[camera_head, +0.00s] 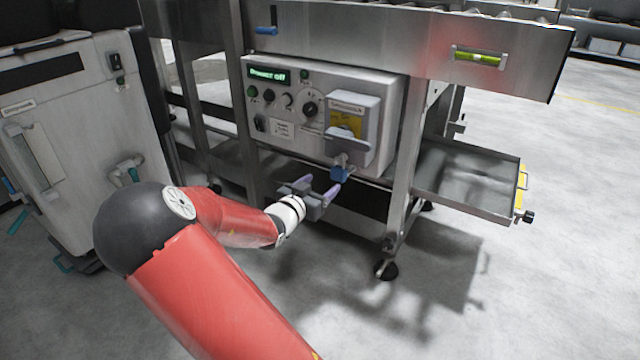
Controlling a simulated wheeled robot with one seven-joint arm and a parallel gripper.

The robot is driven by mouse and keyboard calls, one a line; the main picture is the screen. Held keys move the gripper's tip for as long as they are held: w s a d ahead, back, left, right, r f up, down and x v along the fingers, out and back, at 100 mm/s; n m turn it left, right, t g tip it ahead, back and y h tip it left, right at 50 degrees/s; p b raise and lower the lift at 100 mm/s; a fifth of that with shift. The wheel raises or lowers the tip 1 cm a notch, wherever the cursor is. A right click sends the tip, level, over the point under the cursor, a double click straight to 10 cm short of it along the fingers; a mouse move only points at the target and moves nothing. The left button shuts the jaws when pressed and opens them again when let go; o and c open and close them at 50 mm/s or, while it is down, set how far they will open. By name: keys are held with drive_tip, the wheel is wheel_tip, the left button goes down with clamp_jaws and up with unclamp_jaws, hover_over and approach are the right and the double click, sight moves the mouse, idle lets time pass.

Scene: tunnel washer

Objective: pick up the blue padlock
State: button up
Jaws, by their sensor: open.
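The blue padlock (339,175) hangs below the grey switch box on the front of the control panel, at the picture's middle. My gripper (319,186) is open just below and left of the padlock, with its two purple-grey fingers pointing up toward the panel. The right finger's tip is close to the padlock; I cannot tell whether they touch. The padlock's shackle is small and partly hidden against the box's lower bracket.
The control panel (277,112) has knobs and a green display. The grey switch box (352,125) sticks out from it. A metal frame leg (400,165) stands right of the panel, with a drip tray (470,205) beyond. A white cabinet (75,125) stands at left.

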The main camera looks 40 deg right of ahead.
sight(337, 171)
drive_tip(key=x, duration=0.5)
drive_tip(key=b+x, duration=0.1)
drive_tip(key=x, duration=0.1)
drive_tip(key=shift+s+d+r, duration=0.15)
drive_tip(key=shift+s+d, duration=0.05)
drive_tip(key=shift+d, duration=0.3)
drive_tip(key=c, duration=1.1)
drive_tip(key=shift+c, duration=0.2)
drive_tip(key=shift+r, duration=0.1)
drive_tip(key=shift+r, duration=0.2)
drive_tip(key=f+p+v, duration=0.1)
drive_tip(key=p+v, duration=0.1)
drive_tip(key=v, duration=1.6)
drive_tip(key=shift+r+p, duration=0.3)
drive_tip(key=shift+p, duration=0.05)
